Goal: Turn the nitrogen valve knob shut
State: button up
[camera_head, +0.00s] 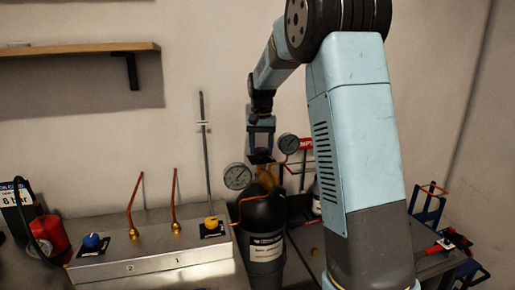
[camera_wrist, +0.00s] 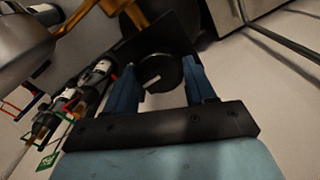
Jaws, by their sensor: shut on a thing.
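A round black knob (camera_wrist: 160,74) with a short white mark sits on a dark plate in the wrist view. The mark points to the lower left of that picture. My gripper (camera_wrist: 161,70) has one blue finger on each side of the knob and is shut on it. In the head view my gripper (camera_head: 260,150) points down above the black gas cylinder (camera_head: 264,215), by its brass fittings. The knob cannot be made out in the head view. The cylinder's white label is too small to read.
Two round gauges, one on the left (camera_head: 237,176) and one behind (camera_head: 289,143), stand close to my gripper. A metal box (camera_head: 150,265) at left carries a blue knob (camera_head: 92,241), a yellow knob (camera_head: 211,223) and thin copper tubes. A wooden shelf (camera_head: 75,50) hangs on the wall.

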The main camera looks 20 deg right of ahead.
aim_at(261, 149)
jog(key=shift+s+m, duration=0.1)
jog(key=shift+m, duration=0.4)
jog(key=o, duration=1)
jog(key=shift+o, duration=0.2)
jog(key=shift+r, duration=0.15)
notch_tip(261, 149, up, 13)
jog(key=shift+r, duration=0.2)
